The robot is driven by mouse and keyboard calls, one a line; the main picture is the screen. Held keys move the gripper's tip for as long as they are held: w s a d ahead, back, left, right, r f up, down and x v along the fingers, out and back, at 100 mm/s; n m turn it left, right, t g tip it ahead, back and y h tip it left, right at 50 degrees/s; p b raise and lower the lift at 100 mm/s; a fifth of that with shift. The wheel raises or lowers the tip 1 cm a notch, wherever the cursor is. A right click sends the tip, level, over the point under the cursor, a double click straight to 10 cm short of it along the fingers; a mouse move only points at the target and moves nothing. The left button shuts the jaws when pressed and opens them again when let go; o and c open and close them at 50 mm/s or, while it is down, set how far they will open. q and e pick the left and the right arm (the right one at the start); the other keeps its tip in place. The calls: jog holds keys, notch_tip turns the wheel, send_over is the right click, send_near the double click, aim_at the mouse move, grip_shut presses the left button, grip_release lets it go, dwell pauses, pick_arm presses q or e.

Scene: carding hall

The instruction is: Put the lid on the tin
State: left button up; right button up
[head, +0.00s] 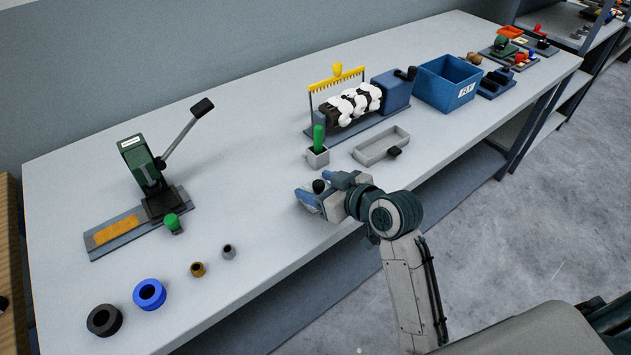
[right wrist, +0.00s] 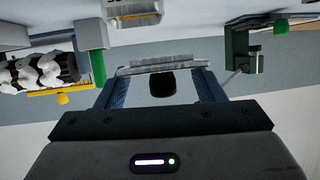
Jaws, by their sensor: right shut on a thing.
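My right gripper (head: 322,193) is shut on the lid (right wrist: 163,66), a flat grey plate with a black knob (right wrist: 162,84) between the blue fingers. In the head view the lid is mostly hidden by the gripper. My left gripper is out of view.
Behind are a yellow comb (head: 338,75), a roller with white fluff (head: 352,105) and a blue bin (head: 449,83). A green lever press (head: 140,160) and several rings stand left.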

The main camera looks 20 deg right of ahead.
aim_at(316, 184)
jog(key=w, duration=0.3)
jog(key=shift+w+d, duration=0.15)
jog(key=shift+d, duration=0.1)
jog(key=shift+w+f+p, duration=0.15)
jog(key=shift+w+p, duration=0.15)
jog(key=shift+w, duration=0.1)
jog(key=shift+w+f, duration=0.1)
jog(key=shift+f, duration=0.2)
notch_tip(316, 184, down, 2)
jog(key=shift+f+p, duration=0.15)
jog(key=shift+p, duration=0.15)
jog(key=shift+f, duration=0.75)
jog(key=o, duration=1)
jog(key=shift+r, duration=0.1)
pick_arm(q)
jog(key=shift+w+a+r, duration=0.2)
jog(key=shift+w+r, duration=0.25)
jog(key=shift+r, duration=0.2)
pick_arm(e)
jog(key=shift+o, duration=0.7)
